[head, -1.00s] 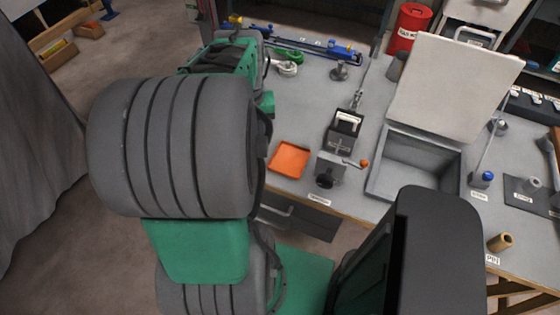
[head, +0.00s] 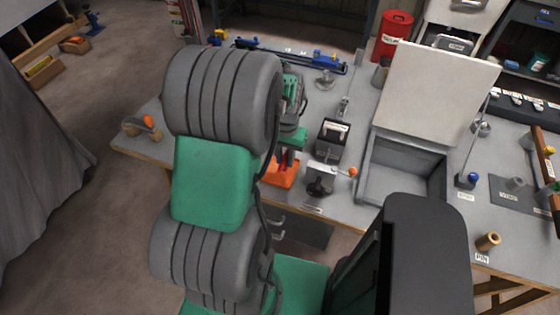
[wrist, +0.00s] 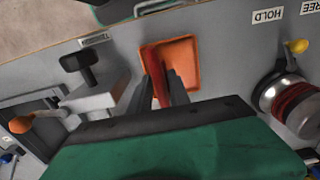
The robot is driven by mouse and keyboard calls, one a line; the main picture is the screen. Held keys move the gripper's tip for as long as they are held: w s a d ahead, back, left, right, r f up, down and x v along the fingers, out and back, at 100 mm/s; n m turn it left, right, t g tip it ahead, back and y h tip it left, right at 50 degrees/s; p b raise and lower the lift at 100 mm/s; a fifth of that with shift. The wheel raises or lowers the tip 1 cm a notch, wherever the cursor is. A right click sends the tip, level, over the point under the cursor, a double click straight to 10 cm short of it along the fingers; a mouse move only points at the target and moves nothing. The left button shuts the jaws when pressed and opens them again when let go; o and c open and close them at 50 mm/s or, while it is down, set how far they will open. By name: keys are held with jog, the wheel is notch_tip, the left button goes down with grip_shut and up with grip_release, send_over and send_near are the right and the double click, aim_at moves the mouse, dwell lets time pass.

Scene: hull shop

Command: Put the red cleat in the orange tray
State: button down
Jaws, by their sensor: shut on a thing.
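The orange tray (head: 284,178) lies near the front edge of the bench, partly covered by my arm in the head view. It also shows in the wrist view (wrist: 187,62). The red cleat (head: 282,161) is in my gripper, over the tray; in the wrist view it is a dark red bar (wrist: 154,68) at the tray's left side. My gripper (wrist: 166,83) is shut on the cleat and points down at the tray. I cannot tell whether the cleat touches the tray floor.
Right beside the tray stands a grey fixture (head: 321,180) with an orange knob. Behind it is a dark handled box (head: 332,138). An open grey bin (head: 400,190) is further right. In the wrist view a metal drum (wrist: 290,100) with a yellow knob stands on the right.

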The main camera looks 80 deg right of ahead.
jog(key=f, duration=0.1)
jog(key=w+d+f, duration=0.1)
jog(key=w+f, duration=0.1)
jog(key=shift+w+d+f+p, duration=0.1)
jog(key=shift+d+f+p, duration=0.05)
jog(key=shift+d+p, duration=0.2)
notch_tip(320, 180, down, 2)
jog(key=shift+f+p, duration=0.25)
jog(key=shift+p, duration=0.2)
jog(key=shift+f, duration=0.35)
jog(key=c, duration=1.2)
grip_release()
